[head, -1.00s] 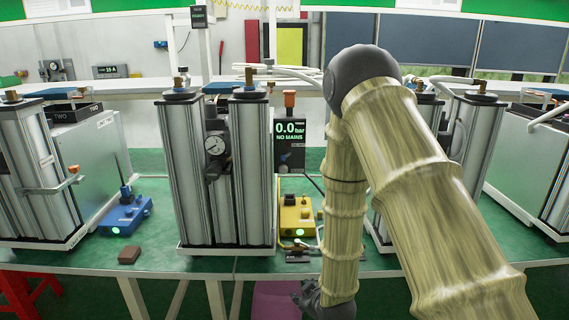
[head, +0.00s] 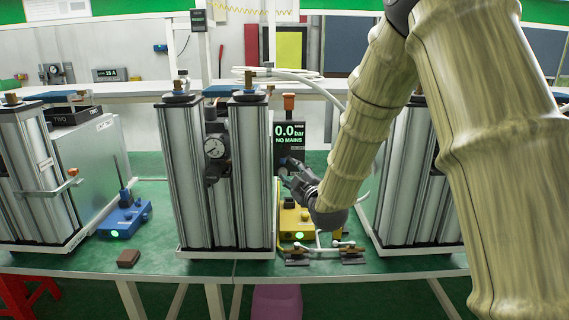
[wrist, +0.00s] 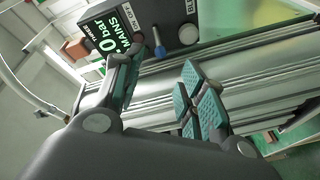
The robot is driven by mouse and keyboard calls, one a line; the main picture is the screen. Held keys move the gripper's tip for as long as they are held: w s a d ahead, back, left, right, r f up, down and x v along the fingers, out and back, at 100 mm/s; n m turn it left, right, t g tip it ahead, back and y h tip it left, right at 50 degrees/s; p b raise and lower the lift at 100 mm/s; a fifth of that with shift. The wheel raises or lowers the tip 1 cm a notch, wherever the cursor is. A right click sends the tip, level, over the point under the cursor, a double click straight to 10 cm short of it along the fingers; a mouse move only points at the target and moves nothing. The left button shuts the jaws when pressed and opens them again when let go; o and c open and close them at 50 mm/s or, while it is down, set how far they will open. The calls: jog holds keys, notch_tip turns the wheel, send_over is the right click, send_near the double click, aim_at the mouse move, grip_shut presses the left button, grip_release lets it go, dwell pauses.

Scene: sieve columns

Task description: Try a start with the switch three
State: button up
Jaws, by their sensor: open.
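The middle column unit's dark panel (head: 290,135) reads 0.0 bar and NO MAINS. Its lower part is partly hidden behind my gripper in the head view. In the wrist view the panel (wrist: 125,25) shows a small blue-tipped lever (wrist: 159,48) and a round pale knob (wrist: 188,34). My gripper (head: 287,172) is just in front of the panel's lower part. In the wrist view my gripper (wrist: 168,75) has its fingers apart with nothing between them, and the lever shows just beyond the left finger.
Silver twin columns (head: 222,170) with a gauge stand left of the panel. A yellow box (head: 292,222) with a lit green button sits below my gripper. A blue box (head: 125,216) and a brown block (head: 128,258) are on the green bench at left. More columns (head: 405,180) stand at right.

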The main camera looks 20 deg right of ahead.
aim_at(284, 162)
jog(key=w+p, duration=0.2)
jog(key=w, duration=0.6)
jog(key=shift+w+a, duration=0.2)
grip_shut()
